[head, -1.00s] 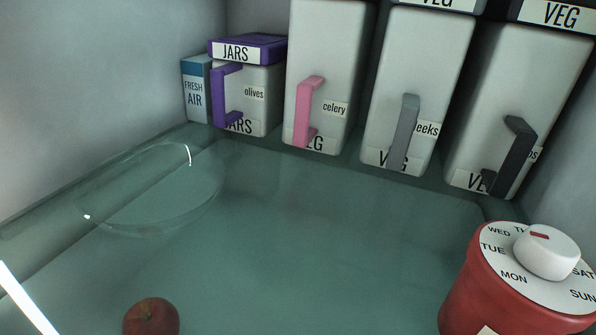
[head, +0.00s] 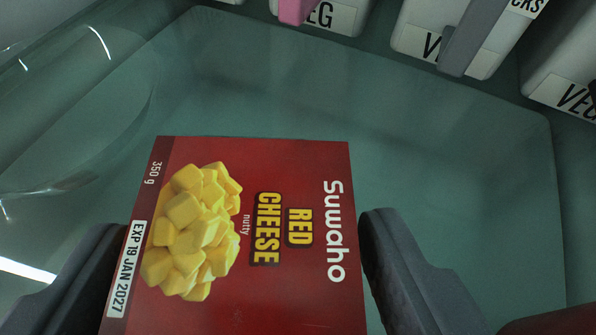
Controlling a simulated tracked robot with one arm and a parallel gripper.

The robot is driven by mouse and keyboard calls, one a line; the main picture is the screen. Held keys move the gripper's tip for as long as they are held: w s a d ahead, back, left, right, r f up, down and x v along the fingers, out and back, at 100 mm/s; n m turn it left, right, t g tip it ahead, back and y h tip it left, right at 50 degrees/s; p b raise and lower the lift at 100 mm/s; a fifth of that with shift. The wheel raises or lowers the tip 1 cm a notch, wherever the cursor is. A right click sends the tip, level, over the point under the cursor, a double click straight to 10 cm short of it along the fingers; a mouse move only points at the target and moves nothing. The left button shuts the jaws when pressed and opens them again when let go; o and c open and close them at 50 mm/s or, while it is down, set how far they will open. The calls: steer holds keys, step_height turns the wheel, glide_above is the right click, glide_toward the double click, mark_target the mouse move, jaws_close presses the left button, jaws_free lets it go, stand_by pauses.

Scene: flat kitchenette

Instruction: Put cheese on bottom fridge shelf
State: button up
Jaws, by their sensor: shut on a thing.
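The cheese (head: 300,290) is a red box printed "Suwaho Red Cheese", with yellow cubes pictured on it. It fills the lower middle of the head view. My gripper (head: 240,235) is shut on it, with one dark finger at its left side and one at its right side. The glass fridge shelf (head: 450,180) is greenish and lies below and beyond the box. I cannot tell whether the box touches the shelf. The lower end of the box is cut off by the picture's edge.
Upright white bins with VEG labels (head: 460,40) stand along the back. A clear glass dish (head: 75,110) is at the left. Part of a red object (head: 555,322) shows at the bottom right. The shelf ahead of the box is bare.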

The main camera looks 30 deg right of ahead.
mark_target(273, 274)
steer(key=shift+w+d, duration=0.6)
steer(key=shift+w, duration=0.15)
step_height(273, 274, down, 4)
steer(key=b, duration=0.3)
steer(key=shift+r, duration=0.2)
steer(key=o, duration=1.2)
steer(key=shift+o, duration=0.2)
steer(key=shift+s, duration=0.1)
steer(key=p+v, duration=0.3)
steer(key=v, duration=0.9)
